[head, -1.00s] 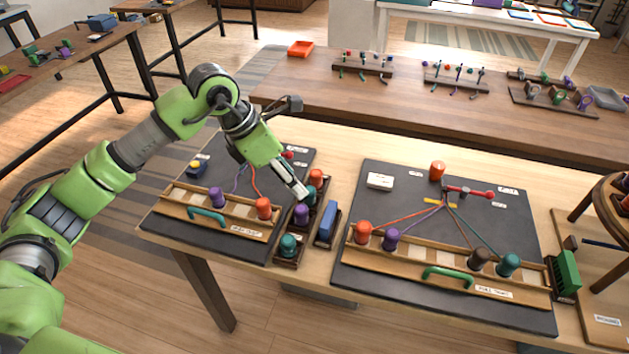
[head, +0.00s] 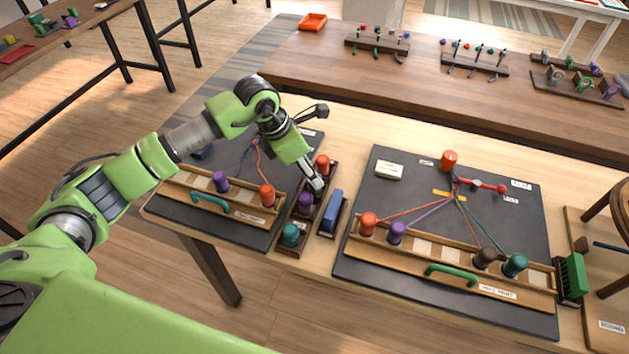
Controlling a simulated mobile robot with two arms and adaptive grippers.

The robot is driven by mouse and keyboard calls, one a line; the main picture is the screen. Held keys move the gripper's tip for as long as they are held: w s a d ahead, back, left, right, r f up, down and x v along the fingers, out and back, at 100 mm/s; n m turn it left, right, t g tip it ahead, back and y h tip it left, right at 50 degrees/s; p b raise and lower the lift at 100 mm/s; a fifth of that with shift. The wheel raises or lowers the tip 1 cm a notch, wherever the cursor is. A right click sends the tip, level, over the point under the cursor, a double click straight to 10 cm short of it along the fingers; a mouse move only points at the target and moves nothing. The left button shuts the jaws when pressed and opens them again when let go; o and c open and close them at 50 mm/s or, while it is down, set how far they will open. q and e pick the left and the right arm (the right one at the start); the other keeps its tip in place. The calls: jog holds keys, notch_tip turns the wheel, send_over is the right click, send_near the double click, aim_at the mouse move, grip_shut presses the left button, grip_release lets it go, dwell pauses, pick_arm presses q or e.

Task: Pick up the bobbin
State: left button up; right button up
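My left gripper (head: 316,184) points down at the narrow dark rack (head: 283,250) between the two braiding boards. In the rack stand an orange bobbin (head: 322,165) at the back, a purple bobbin (head: 305,203) and a teal bobbin (head: 290,234) at the front. The fingertips are between the orange and purple bobbins and cover that part of the rack. My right gripper is not in view.
A blue block (head: 332,212) sits in a holder right of the rack. The right board (head: 520,220) carries several corded bobbins and a separate orange bobbin (head: 449,160) at its back. A green brush-like item (head: 572,278) stands at its right. A brown table lies behind.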

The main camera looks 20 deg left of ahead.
pick_arm(q)
jog(key=p+x, duration=0.1)
jog(key=x, duration=0.3)
jog(key=shift+f, duration=0.15)
jog(key=c, duration=1.2)
